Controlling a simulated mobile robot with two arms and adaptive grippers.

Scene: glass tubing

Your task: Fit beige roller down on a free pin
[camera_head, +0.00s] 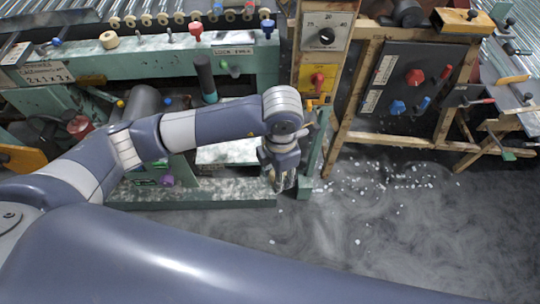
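A beige roller (109,39) sits at the left on top of the green machine beam (235,58); I cannot tell whether a pin is inside it. A short upright grey pin (169,35) stands on the beam to its right, with nothing visible on it. My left gripper (281,183) hangs fingers down in front of the machine's lower right corner, well below and right of the beige roller. Its fingers are small and dim, so their opening is unclear; I see nothing held. My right gripper is out of view.
A red knob (196,29) and a blue-topped piece (267,27) stand on the beam. Small beige rollers line the rail behind. A black handle (206,78) rises before the beam. A wooden frame with a dark panel (400,88) stands right. White bits litter the grey floor (420,220).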

